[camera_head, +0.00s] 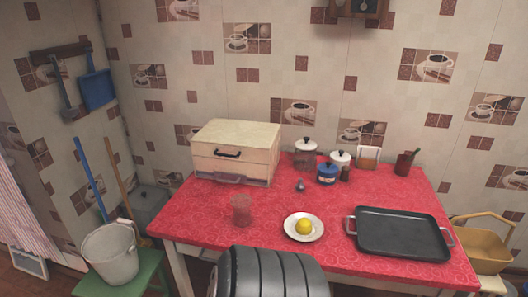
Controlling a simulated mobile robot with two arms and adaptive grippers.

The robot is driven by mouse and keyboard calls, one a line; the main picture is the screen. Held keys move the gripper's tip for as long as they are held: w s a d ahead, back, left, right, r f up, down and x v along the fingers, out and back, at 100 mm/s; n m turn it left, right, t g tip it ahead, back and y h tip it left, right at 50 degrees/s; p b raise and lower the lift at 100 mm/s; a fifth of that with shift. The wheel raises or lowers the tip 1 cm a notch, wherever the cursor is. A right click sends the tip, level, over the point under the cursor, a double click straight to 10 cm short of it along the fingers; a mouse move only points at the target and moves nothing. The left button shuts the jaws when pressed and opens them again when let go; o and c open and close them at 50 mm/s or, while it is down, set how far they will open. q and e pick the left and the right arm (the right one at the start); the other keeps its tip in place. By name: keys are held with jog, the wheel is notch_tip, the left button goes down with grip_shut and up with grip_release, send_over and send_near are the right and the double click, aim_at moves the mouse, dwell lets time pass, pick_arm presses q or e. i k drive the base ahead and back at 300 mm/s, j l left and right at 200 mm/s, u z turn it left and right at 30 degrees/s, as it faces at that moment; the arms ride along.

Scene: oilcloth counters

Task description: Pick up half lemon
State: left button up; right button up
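A small yellow lemon (304,227) lies on a white plate (290,235) near the front edge of the red table, at the lower middle of the head view. It is too small to tell whether it is a half or whole. Neither of my grippers shows in this view.
The red table (203,220) has a clear glass (241,210) left of the plate and a black tray (405,233) to its right. A wooden box (232,165) stands at the back left. Jars, including a blue pot (327,174), stand along the back. Cloth around the plate is bare.

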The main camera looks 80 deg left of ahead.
aim_at(304, 226)
jog(key=u, duration=2.9)
